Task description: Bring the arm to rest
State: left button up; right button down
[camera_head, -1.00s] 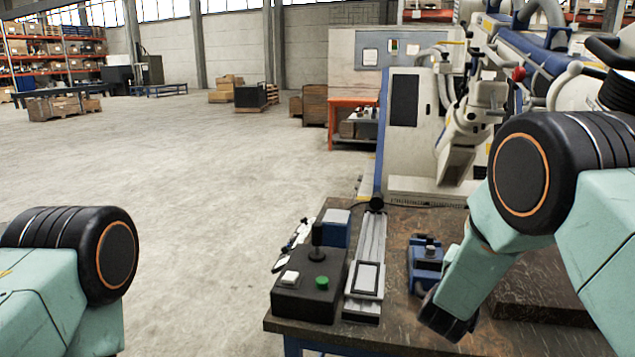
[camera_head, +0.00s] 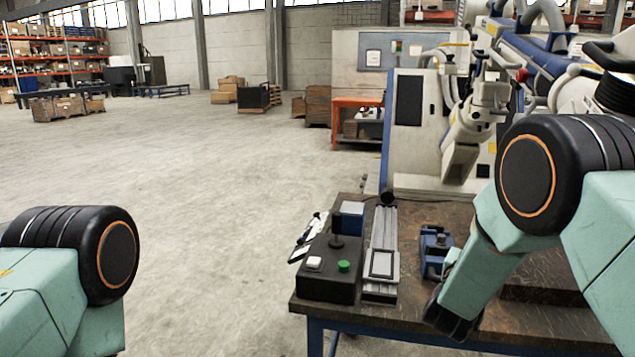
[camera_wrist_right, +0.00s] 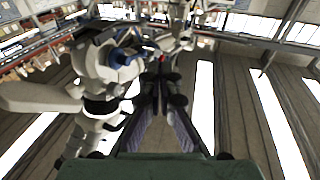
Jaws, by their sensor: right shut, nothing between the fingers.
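A large white and blue jointed arm (camera_head: 545,62) stands at the upper right in the head view, its white tool head (camera_head: 465,140) hanging down behind the bench. White jointed arm parts (camera_wrist_right: 105,75) also show left of centre in the right wrist view. A black control box (camera_head: 325,285) with a stick, a white button and a green button (camera_head: 344,266) sits at the bench's left front. My right gripper (camera_wrist_right: 160,78) is shut and empty in the wrist view, pointing upward; my right arm hides it in the head view. My left gripper is out of view.
The dark-topped bench (camera_head: 520,325) carries a metal rail (camera_head: 382,250), a blue vise (camera_head: 435,250) and a small blue box (camera_head: 350,216) near the control box. A tall white cabinet (camera_head: 410,160) stands behind it. The concrete floor to the left is open.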

jog(key=s+a+f+n+g+y, duration=0.2)
jog(key=s+f+y, duration=0.15)
jog(key=f, duration=0.45)
jog(key=s+a+f+n+g+y+b, duration=0.1)
jog(key=s+a+f+g+y, duration=0.1)
jog(key=s+f, duration=0.4)
jog(key=s+a+f+n+g+y, duration=0.2)
jog(key=s+f+y, duration=0.15)
jog(key=f, duration=0.55)
jog(key=s+a+f+g+y+b, duration=0.1)
jog(key=s+f+g, duration=0.2)
jog(key=s, duration=0.8)
jog(key=s+a+f+n+g, duration=0.1)
jog(key=s+f, duration=0.4)
jog(key=s, duration=0.7)
jog(key=s+a+f+n+g+y+b, duration=0.1)
jog(key=s+f+g, duration=0.3)
jog(key=s, duration=0.7)
jog(key=shift+s+a+f+g+y+b, duration=0.15)
jog(key=shift+a+g+y+b, duration=0.15)
jog(key=shift+a+g, duration=0.5)
jog(key=shift+s+d, duration=0.1)
jog(key=shift+d, duration=0.1)
